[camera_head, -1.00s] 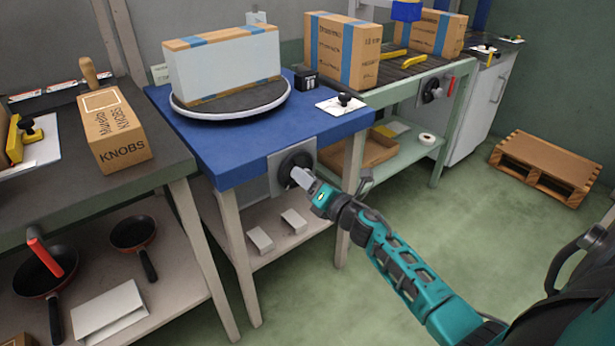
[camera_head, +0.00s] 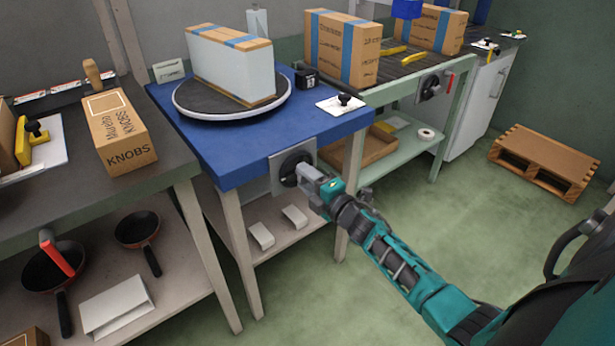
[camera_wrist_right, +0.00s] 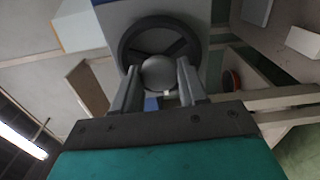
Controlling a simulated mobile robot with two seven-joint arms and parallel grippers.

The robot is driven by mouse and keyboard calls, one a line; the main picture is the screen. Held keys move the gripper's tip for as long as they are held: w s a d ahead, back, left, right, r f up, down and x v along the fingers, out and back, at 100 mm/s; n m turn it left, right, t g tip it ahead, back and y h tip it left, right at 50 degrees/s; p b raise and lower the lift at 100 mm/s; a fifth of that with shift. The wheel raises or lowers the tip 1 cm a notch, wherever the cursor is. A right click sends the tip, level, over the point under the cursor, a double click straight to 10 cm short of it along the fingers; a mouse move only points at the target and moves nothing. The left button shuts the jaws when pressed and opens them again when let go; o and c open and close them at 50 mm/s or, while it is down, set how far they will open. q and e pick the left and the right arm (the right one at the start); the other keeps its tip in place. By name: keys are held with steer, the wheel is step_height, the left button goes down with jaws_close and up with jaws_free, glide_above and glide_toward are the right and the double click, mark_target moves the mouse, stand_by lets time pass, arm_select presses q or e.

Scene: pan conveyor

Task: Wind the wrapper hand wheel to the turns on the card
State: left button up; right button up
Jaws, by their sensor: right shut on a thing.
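The black hand wheel (camera_head: 288,168) is on a grey plate on the front of the blue wrapper table (camera_head: 235,172). My right gripper (camera_head: 306,176) is at the wheel. In the right wrist view, the wheel (camera_wrist_right: 126,42) is straight ahead, and the fingers (camera_wrist_right: 160,85) are shut on its round grey knob (camera_wrist_right: 158,72). On the turntable (camera_head: 182,98) stands a carton (camera_head: 222,68) wrapped in white film, its brown top with blue tape showing. A small white card (camera_head: 168,71) stands at the table's back left; its print is too small to read. My left gripper is not in view.
A KNOBS box (camera_head: 120,135) stands on the left bench, with pans (camera_head: 137,229) below. Taped cartons (camera_head: 343,48) stand on the conveyor at the back. A wooden pallet (camera_head: 545,160) lies on the right; the floor before it is clear.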

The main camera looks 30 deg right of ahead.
steer(key=shift+m, duration=0.3)
steer(key=o, duration=1)
steer(key=shift+o, duration=0.2)
steer(key=shift+s, duration=0.1)
steer(key=s+d+p, duration=0.1)
steer(key=s+p, duration=0.1)
steer(key=s, duration=1)
steer(key=shift+s, duration=0.35)
